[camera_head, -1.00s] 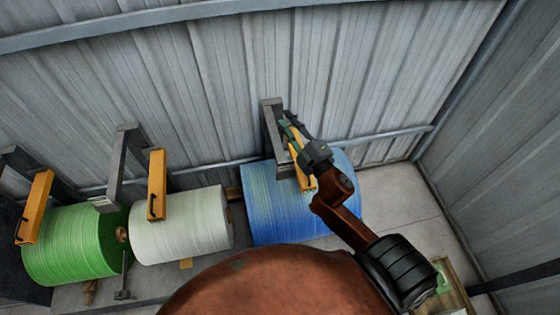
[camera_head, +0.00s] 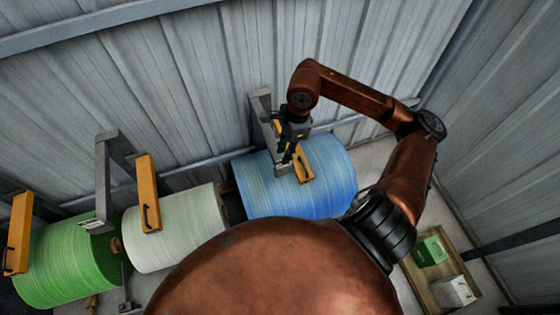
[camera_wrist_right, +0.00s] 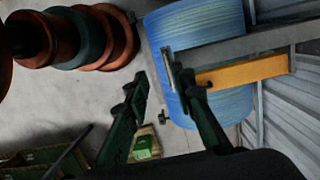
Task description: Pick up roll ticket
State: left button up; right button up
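The blue roll (camera_head: 300,185) hangs from a grey bracket (camera_head: 262,108) with a yellow arm (camera_head: 304,166). A small pale flat piece (camera_head: 283,168) is at the low end of this bracket; I cannot tell whether it is the roll ticket. In the right wrist view its edge seems to show (camera_wrist_right: 172,65) beside the right finger. My right gripper (camera_head: 290,152) is above the front of the blue roll, close to the bracket end. In the wrist view its green fingers (camera_wrist_right: 160,85) stand apart with nothing clearly held between them. My left gripper is not in view.
A white roll (camera_head: 175,232) and a green roll (camera_head: 65,265) hang to the left, with a pale tag (camera_head: 91,224) on their bracket. A wooden tray (camera_head: 420,285) with a green box (camera_head: 430,250) and a white box (camera_head: 453,291) stands at lower right. The corrugated wall is close behind.

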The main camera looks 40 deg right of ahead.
aim_at(284, 166)
jog(key=shift+h, duration=0.3)
jog(key=f, duration=0.2)
jog(key=f+p, duration=0.1)
jog(key=f, duration=0.1)
jog(key=f+p, duration=0.1)
jog(key=f, duration=0.1)
jog(key=shift+w+d+f, duration=0.35)
jog(key=shift+w+d, duration=0.05)
jog(key=shift+f, duration=0.45)
jog(key=shift+c, duration=0.2)
grip_shut()
